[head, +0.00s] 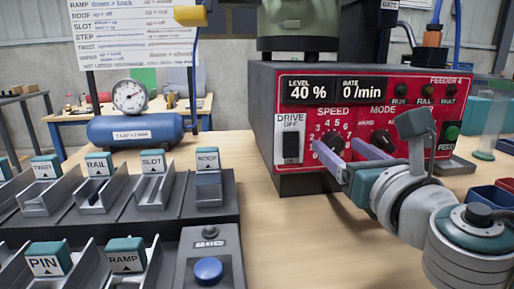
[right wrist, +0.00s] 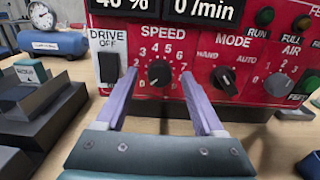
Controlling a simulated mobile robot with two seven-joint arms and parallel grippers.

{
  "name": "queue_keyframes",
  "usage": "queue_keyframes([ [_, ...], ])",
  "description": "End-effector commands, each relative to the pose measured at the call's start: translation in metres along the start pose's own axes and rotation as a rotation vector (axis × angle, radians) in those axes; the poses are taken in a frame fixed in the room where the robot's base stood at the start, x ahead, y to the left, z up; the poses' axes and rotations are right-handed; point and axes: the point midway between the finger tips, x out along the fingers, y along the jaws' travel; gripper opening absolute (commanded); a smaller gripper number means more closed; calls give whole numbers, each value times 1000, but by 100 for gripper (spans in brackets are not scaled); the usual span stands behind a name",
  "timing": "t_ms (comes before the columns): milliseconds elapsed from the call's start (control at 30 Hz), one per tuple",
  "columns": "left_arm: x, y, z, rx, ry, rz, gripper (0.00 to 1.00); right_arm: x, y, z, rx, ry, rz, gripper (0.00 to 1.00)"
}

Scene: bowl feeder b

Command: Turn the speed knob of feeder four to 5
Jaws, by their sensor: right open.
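The speed knob (right wrist: 160,73) is a dark round knob under the SPEED label, in a ring of white numbers on the red panel (head: 440,95) marked FEEDER 4. In the head view the knob (head: 333,138) shows partly behind my right gripper (head: 345,148). In the right wrist view the open gripper (right wrist: 159,79) has one lilac finger to the left of the knob and one to the right, with gaps between. Whether the tips reach the knob's depth is unclear. The knob's pointer is too small to read surely. My left gripper is not in view.
The panel reads LEVEL 40 % and RATE 0 /min. The drive switch (head: 291,147) labelled OFF is left of the knob, the mode knob (right wrist: 225,80) to its right. Labelled trays (head: 120,200) stand at left. Bare table lies before the feeder.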

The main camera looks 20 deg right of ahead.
Motion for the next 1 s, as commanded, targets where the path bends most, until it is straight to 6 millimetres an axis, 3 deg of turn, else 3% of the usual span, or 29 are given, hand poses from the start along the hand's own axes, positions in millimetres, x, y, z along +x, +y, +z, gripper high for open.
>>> queue_keyframes([
  [367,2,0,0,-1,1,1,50,9,0,0,1,1,0,70],
  [1000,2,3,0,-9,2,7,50,9,0,0,1,0,0,0],
])
